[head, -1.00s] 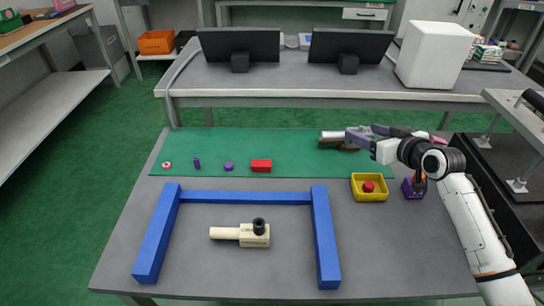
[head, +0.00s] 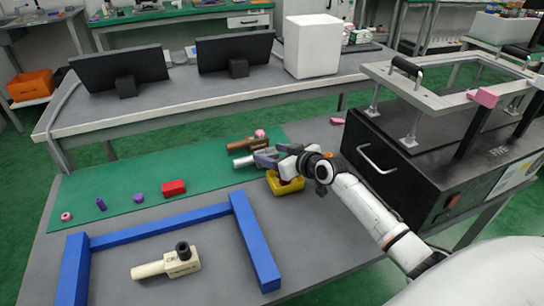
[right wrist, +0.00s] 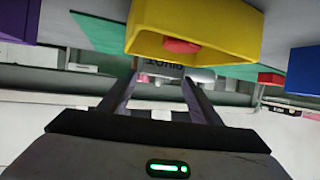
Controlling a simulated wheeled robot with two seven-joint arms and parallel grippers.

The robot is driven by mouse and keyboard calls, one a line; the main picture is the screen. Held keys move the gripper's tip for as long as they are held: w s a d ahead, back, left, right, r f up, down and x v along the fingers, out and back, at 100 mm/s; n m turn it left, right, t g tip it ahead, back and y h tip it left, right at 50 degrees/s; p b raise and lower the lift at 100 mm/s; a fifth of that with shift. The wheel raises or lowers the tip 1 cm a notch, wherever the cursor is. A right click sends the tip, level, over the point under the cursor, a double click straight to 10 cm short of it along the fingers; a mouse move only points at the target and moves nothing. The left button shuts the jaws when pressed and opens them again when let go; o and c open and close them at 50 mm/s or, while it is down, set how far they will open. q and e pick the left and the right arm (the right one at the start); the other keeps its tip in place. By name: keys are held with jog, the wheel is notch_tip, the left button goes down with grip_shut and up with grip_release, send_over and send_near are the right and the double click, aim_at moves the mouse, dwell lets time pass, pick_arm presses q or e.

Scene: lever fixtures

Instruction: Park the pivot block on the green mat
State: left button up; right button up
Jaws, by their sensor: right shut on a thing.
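The pivot block (right wrist: 165,70) is between the fingers of my right gripper (right wrist: 158,80), with its lettering upside down in the right wrist view. In the head view the block's silver cylinder (head: 243,161) points left from my right gripper (head: 264,158), which is shut on the block and hides most of it. The green mat (head: 112,185) is a long strip across the table. The block shows over the mat's right part; I cannot tell if it touches. My left gripper is not in view.
A brown piece (head: 240,144) lies just behind the block. A yellow tray (head: 290,189) stands right in front of the gripper. A red block (head: 174,187) and small items lie on the mat. A blue frame (head: 255,245) surrounds a cream lever block (head: 180,262). A black case (head: 400,165) stands right.

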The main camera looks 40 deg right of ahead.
jog(key=shift+f, duration=0.15)
jog(key=o, duration=1.4)
jog(key=shift+r, duration=0.25)
jog(key=p+v, duration=0.2)
jog(key=v, duration=1)
jog(key=shift+p, duration=0.4)
jog(key=shift+f, duration=0.2)
